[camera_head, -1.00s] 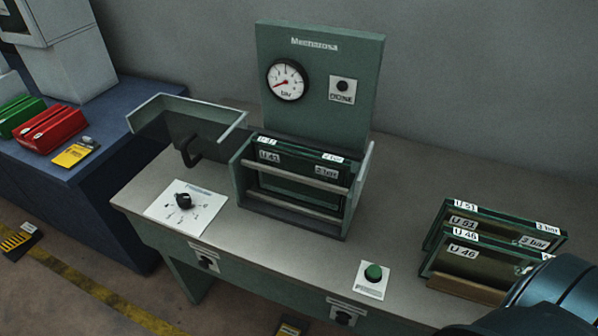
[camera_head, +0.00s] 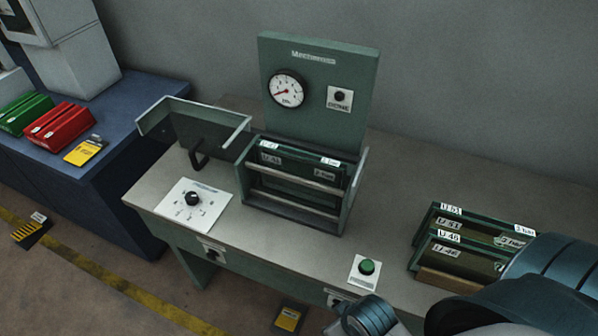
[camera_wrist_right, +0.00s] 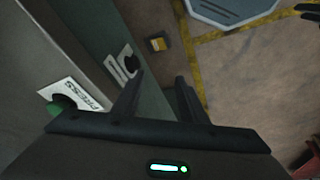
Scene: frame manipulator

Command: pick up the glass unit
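A dark glass unit (camera_head: 300,163) with white labels stands upright in the green press frame (camera_head: 352,200); its number is too blurred to read surely. Two more glass units stand in a holder at the right: the rear one labelled U 51 (camera_head: 470,228) and the front one labelled U 46 (camera_head: 475,258). My right arm partly covers their right ends. My right gripper (camera_wrist_right: 158,92) shows in its wrist view with two dark fingers apart and nothing between them. It is by the bench's front edge, near the green button, away from the glass units. My left gripper is not in view.
A green button (camera_head: 367,267) and a knob plate (camera_head: 192,203) sit on the bench. A bracket with a black handle (camera_head: 198,158) stands left of the frame. A gauge panel (camera_head: 318,95) rises behind. The bench between frame and holder is clear.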

